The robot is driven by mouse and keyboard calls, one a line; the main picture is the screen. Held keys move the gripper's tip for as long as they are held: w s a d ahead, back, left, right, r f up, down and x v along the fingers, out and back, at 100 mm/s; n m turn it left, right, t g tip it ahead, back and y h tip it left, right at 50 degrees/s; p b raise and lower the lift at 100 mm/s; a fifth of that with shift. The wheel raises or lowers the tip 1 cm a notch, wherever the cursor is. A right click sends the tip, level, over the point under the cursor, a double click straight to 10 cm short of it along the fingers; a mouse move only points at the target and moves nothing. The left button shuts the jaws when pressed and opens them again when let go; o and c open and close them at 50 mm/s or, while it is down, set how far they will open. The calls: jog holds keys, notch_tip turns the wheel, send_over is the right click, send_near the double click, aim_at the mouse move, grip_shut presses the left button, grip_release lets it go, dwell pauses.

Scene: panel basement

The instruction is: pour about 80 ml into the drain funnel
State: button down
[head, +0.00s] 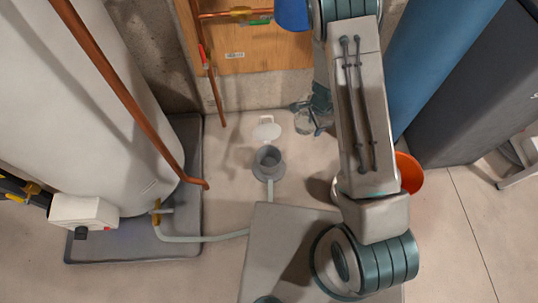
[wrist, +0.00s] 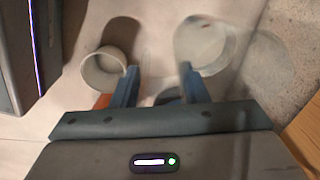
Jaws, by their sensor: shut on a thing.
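The drain funnel (head: 268,169) is a grey round cup on the floor, its dark mouth facing up, near the middle of the head view. My gripper (head: 320,103) is up and to the right of it, partly behind my arm. It is shut on a clear container (head: 303,120), which sits apart from the funnel in the picture. In the wrist view, my gripper (wrist: 160,78) shows two blue fingers, with a round clear shape (wrist: 205,44) just beyond them. The container's tilt and any liquid in it are hard to tell.
A small white object (head: 267,130) lies behind the funnel. An orange bucket (head: 409,173) is partly hidden by my arm. A white tank (head: 85,110) and copper pipe (head: 130,90) stand left; a dark cabinet (head: 475,90) stands right. The wrist view shows a pale round container (wrist: 103,72).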

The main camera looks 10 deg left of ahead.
jog(key=s+a+f+m+b, duration=0.1)
jog(key=s+a+f+m, duration=0.3)
jog(key=a, duration=0.5)
jog(key=s+a+f+m+b, duration=0.15)
jog(key=a+f, duration=0.35)
jog(key=a, duration=0.5)
jog(key=s+a+f+m+b, duration=0.1)
jog(key=s+a+f+m, duration=0.3)
jog(key=a, duration=0.5)
jog(key=s+a+f+m+b, duration=0.3)
jog(key=a+f+m, duration=0.3)
jog(key=f, duration=0.5)
jog(key=shift+s+a+f+m+h+b, duration=0.2)
jog(key=shift+s+a+m+h+b, duration=0.15)
jog(key=shift+m, duration=0.3)
jog(key=shift+d+r, duration=0.1)
